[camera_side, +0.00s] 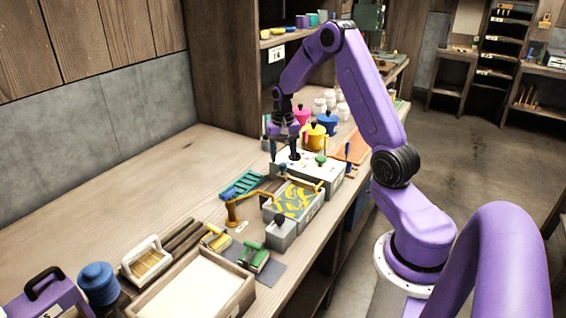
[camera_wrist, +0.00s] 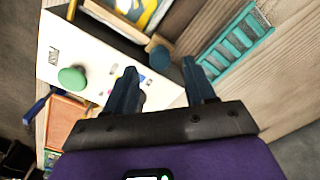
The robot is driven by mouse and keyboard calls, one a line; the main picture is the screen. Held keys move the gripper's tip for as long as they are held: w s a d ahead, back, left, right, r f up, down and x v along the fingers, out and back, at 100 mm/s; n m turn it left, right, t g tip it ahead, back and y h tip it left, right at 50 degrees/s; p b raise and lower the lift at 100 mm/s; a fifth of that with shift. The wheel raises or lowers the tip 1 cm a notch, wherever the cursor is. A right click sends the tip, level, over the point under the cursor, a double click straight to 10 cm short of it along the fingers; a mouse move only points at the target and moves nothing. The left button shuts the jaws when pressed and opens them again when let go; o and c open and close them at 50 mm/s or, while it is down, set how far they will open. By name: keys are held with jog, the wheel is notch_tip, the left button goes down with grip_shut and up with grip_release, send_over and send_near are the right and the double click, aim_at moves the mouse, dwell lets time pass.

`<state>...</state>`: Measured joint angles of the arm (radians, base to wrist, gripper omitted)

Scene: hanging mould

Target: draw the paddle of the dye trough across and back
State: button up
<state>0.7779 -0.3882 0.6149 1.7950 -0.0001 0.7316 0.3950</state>
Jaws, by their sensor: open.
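A low trough with a yellow and blue swirled surface (camera_side: 293,199), which looks like the dye trough, stands on the bench. Part of it shows at the top of the wrist view (camera_wrist: 142,10). I cannot clearly tell its paddle; a thin yellow-orange bar (camera_side: 318,184) lies at its far end. My gripper (camera_side: 283,150) is open and empty, above the white box beyond the trough. In the wrist view its two dark blue fingers (camera_wrist: 162,85) are spread, with nothing held between them.
The white box (camera_side: 335,176) has a green knob (camera_wrist: 72,78). A teal slotted rack (camera_side: 242,184) lies left of the trough. A grey block with a dark knob (camera_side: 281,232) stands in front. Coloured lidded pots (camera_side: 327,122) stand behind. The bench's left back is clear.

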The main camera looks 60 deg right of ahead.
aim_at(283, 164)
jog(key=shift+f, duration=1.75)
grip_shut()
jog(key=a, duration=0.9)
jog(key=shift+a, duration=0.3)
grip_release()
jog(key=shift+a, duration=0.1)
